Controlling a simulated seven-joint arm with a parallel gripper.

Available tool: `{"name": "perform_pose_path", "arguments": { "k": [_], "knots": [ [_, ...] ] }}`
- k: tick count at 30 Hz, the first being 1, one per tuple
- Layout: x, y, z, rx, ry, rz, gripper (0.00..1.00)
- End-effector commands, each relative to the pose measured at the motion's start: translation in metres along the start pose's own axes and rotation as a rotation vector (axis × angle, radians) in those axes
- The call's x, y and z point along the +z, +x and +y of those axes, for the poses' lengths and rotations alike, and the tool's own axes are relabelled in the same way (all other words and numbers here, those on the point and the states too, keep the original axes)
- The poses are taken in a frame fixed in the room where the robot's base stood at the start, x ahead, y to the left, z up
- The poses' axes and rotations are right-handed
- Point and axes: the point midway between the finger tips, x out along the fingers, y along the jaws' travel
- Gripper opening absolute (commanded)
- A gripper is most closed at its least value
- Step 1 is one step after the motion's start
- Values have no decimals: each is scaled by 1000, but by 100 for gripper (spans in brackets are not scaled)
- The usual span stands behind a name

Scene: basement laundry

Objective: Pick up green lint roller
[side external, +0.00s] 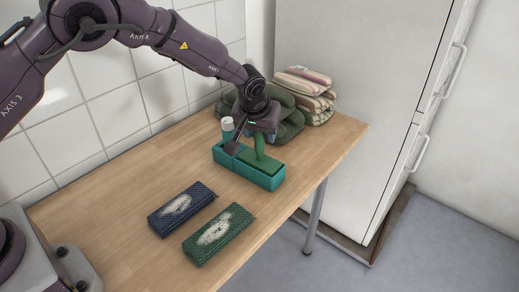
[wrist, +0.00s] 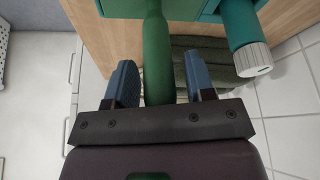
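The green lint roller (side external: 259,146) stands in a teal box (side external: 266,182) on the wooden table, its handle pointing up toward my gripper. In the wrist view the green handle (wrist: 156,50) runs between the two blue-padded fingers of my gripper (wrist: 160,80). The fingers are apart, with a gap visible on each side of the handle, wider on the right. My gripper reaches down over the box in the side view. Its fingertips are partly hidden there.
A teal bottle with a white cap (side external: 227,124) stands in the box's left compartment, close to my gripper. Folded dark green cloth (side external: 290,128) and striped cloth (side external: 312,92) lie behind. Blue (side external: 182,208) and green (side external: 218,234) lint-covered pads lie in front. A fridge (side external: 345,90) stands beyond.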

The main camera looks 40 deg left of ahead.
Motion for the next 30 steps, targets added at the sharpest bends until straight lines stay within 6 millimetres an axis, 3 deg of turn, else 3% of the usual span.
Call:
{"name": "perform_pose_path", "arguments": {
  "k": [1,6,20,25,30],
  "knots": [
    [0,0,0,0,0,0,37],
    [0,0,0,0,0,0,0],
    [-4,-8,0,1,0,2,0],
    [-12,-29,0,2,0,3,0],
    [-5,-62,-10,2,-1,2,0]
  ]
}}
